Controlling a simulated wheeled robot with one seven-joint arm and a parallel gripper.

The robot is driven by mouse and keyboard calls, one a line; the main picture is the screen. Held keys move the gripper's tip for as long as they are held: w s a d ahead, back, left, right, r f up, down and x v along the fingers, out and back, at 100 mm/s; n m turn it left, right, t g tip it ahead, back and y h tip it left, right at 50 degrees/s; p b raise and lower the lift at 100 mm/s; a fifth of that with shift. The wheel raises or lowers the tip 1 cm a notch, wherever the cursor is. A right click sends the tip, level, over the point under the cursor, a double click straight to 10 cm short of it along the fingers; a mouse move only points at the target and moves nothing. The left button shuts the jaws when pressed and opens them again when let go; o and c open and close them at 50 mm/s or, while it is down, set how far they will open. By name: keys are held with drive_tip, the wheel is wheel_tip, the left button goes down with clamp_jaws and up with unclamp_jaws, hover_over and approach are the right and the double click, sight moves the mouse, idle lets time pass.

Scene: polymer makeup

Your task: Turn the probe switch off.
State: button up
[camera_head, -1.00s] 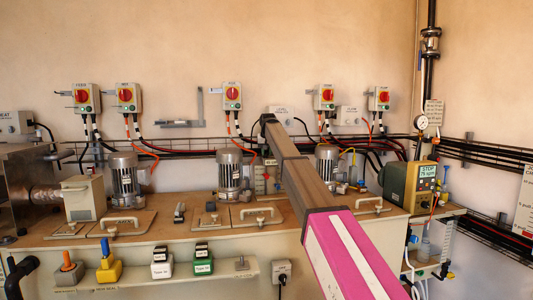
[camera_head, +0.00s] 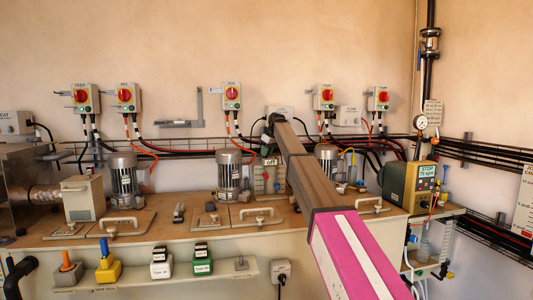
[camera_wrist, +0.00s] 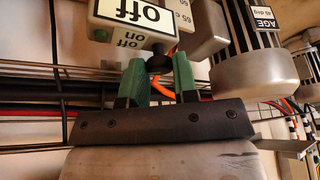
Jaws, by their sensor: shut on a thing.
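The probe switch (camera_wrist: 158,63) is a small black knob under a pale box (camera_wrist: 165,44) that appears upside down in the wrist view. Beside it the box carries "on" and "off" print, a green spot and a large "Off" label (camera_wrist: 130,11). My gripper (camera_wrist: 160,76) has green fingers, one on each side of the knob, and is shut on it. In the head view the "Off" label (camera_head: 269,163) shows on the pale box left of my arm. My arm's end hides part of that area, and the knob cannot be made out there.
Motors (camera_head: 229,177) stand along the bench behind the lids and handles. Black cables and wire trays run along the wall close to my gripper. A grey cylindrical housing (camera_wrist: 240,75) is close on the right in the wrist view. Red switches (camera_head: 232,93) hang on the wall above.

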drive_tip(key=shift+n, duration=0.7)
drive_tip(key=o, duration=0.9)
drive_tip(key=shift+d+r, duration=0.1)
drive_tip(key=shift+r, duration=0.05)
drive_tip(key=shift+g, duration=0.3)
drive_tip(key=v, duration=1)
drive_tip(key=shift+s+d+r, duration=0.1)
drive_tip(key=shift+d+r, duration=0.05)
drive_tip(key=shift+d, duration=0.05)
